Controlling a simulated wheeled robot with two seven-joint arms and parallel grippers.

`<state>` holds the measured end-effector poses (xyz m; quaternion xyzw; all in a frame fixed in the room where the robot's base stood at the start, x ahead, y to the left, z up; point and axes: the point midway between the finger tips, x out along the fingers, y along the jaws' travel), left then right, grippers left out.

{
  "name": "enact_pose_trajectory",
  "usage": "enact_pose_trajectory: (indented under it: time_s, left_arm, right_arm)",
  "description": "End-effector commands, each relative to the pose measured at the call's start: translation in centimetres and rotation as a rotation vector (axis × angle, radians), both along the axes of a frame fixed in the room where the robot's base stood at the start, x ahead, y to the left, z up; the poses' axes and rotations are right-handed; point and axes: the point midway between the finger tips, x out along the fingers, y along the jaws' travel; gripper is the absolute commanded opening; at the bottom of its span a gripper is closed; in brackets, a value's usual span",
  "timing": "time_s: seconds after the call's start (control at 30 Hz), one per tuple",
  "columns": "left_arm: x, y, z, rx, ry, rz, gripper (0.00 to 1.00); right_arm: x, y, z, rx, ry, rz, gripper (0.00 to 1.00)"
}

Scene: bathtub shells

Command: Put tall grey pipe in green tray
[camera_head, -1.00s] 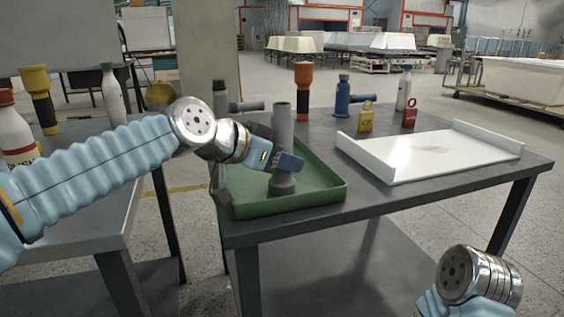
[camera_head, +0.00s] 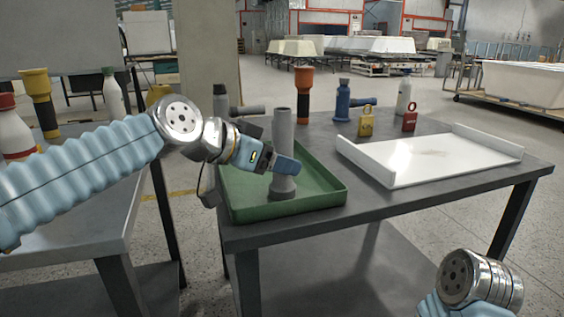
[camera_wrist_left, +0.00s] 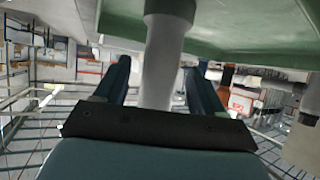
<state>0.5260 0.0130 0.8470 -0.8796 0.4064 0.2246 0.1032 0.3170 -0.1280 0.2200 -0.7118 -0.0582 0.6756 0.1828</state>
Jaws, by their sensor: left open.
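The tall grey pipe (camera_head: 282,130) stands upright in the green tray (camera_head: 330,197), its wider foot on the tray floor towards the front. My left gripper (camera_head: 284,164) is open at the lower half of the pipe, and one finger crosses in front of it. In the left wrist view the pipe (camera_wrist_left: 163,65) runs between the two spread fingers of the left gripper (camera_wrist_left: 160,80). The tray (camera_wrist_left: 235,40) fills the top of that view. Of my right arm only a wrist part shows at the bottom right; its gripper is out of view.
A white tray (camera_head: 480,166) lies on the table to the right. Behind stand an orange-black flashlight (camera_head: 303,95), a blue pipe piece (camera_head: 342,100), a yellow padlock (camera_head: 366,121), a red padlock (camera_head: 409,118) and a white bottle (camera_head: 403,93). Another table (camera_head: 85,225) with bottles is at left.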

Motion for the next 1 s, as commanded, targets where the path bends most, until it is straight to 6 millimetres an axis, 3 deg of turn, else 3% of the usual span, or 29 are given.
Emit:
enact_pose_trajectory:
  time_s: [0.2, 0.4, 1.0]
  left_arm:
    - [-3.0, 3.6, 2.6, -0.001, -0.003, 0.004, 0.69]
    - [-4.9, 5.9, 4.2, 0.000, -0.002, 0.001, 0.69]
    - [-5.6, 6.6, 4.7, 0.001, -0.001, 0.000, 0.69]
  right_arm:
    - [0.0, 0.0, -0.1, 0.000, 0.000, 0.000, 0.65]
    - [0.0, 0.0, 0.0, 0.000, 0.000, 0.000, 0.65]
    - [0.0, 0.0, 0.0, 0.000, 0.000, 0.000, 0.65]
